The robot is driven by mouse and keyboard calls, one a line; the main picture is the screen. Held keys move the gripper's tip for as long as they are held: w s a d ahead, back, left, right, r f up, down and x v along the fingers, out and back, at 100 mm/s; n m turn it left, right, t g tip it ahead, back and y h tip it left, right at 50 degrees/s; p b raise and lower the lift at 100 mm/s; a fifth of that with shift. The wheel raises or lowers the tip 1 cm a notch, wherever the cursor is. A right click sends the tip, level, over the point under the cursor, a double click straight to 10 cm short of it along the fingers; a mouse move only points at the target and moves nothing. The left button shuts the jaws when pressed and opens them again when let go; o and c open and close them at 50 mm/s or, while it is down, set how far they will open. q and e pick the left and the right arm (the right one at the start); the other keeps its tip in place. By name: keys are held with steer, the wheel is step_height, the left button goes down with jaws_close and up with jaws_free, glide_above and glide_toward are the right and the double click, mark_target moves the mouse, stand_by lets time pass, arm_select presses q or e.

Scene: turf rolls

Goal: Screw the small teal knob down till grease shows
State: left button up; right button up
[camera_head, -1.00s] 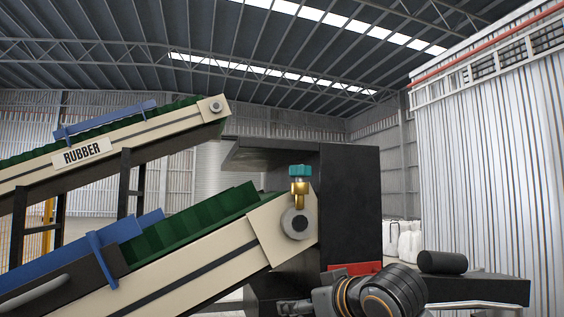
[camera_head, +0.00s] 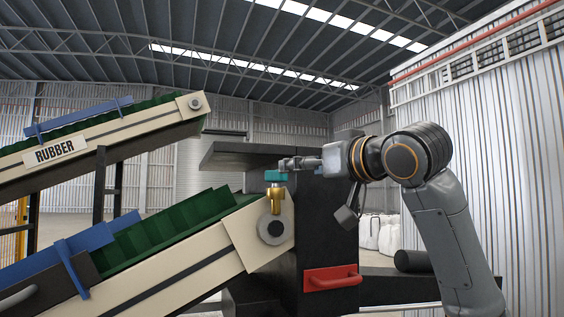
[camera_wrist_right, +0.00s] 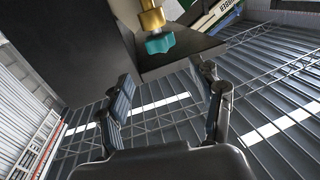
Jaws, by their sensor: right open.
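The small teal knob (camera_head: 276,176) sits on top of a brass grease cup (camera_head: 276,199) at the upper end of the lower conveyor. In the right wrist view the teal knob (camera_wrist_right: 160,43) and its brass stem (camera_wrist_right: 151,18) show at the top, ahead of the fingers. My right gripper (camera_head: 288,164) is level with the knob's top, close by on its right, in the head view. In the right wrist view my right gripper (camera_wrist_right: 168,86) is open, with nothing between its fingers. No grease can be made out. My left gripper is not in view.
The cream lower conveyor (camera_head: 190,262) with its green belt slopes up to a black housing (camera_head: 325,225) with a red handle (camera_head: 333,277). Another conveyor labelled RUBBER (camera_head: 56,151) stands behind at left. White sacks (camera_head: 370,232) stand at the back right.

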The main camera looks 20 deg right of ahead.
mark_target(276, 176)
steer(key=p+x, duration=0.4)
steer(key=x, duration=0.4)
steer(key=shift+w, duration=0.25)
steer(key=shift+a, duration=0.1)
steer(key=shift+s, duration=0.1)
steer(key=c, duration=1.1)
steer(key=shift+c, duration=0.2)
steer(key=shift+h, duration=0.3)
